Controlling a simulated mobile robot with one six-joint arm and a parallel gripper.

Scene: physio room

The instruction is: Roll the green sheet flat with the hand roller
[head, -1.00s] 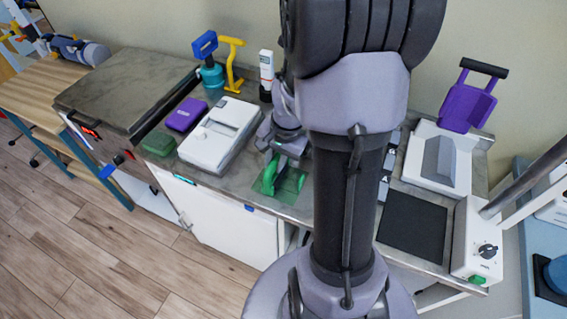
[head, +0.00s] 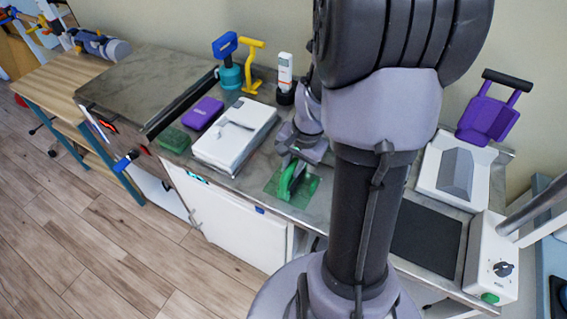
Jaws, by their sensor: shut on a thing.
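The green sheet (head: 308,190) is a thin, see-through square lying on the grey counter near its front edge, left of my arm in the head view. The hand roller (head: 287,181) is green and stands over the left-middle part of the sheet. My gripper (head: 291,163) is above the sheet, pointing down, and is shut on the roller. The roller appears to be at the sheet, but I cannot tell from this angle whether it presses on it. My arm hides the counter to the right of the sheet.
A white bottle (head: 285,72) stands behind. A black mat (head: 427,237) lies right of my arm.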

